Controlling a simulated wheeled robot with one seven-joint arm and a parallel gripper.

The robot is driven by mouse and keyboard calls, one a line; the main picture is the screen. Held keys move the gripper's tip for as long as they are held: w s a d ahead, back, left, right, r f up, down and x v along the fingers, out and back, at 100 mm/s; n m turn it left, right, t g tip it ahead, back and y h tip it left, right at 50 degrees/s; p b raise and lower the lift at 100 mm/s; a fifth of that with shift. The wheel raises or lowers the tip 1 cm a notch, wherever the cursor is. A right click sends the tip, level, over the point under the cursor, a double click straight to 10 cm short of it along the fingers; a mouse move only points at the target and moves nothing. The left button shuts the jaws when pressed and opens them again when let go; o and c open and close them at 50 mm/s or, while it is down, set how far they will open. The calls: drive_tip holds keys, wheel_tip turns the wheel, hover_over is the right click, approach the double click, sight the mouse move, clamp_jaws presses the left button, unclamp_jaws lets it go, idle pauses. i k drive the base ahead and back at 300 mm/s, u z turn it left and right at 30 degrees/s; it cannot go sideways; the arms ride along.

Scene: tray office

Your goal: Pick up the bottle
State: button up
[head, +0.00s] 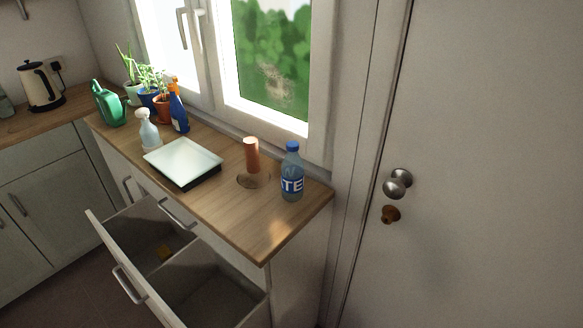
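A clear bluish plastic water bottle (292,172) with a blue cap and a blue label with white letters stands upright on the wooden counter (235,222). It is near the counter's right end, close to the window wall. A copper-brown cylinder (252,155) stands just left of it, apart from it, by a round dark ring on the counter. My gripper is not in view.
A flat tray-like box (183,162) with a pale top lies left of the cylinder. Spray bottles (148,130), potted plants and a green watering can (108,104) stand further left. A closed door (480,180) is at right.

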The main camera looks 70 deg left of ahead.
sight(293, 166)
drive_tip(key=u, duration=2.3)
drive_tip(key=i, duration=0.45)
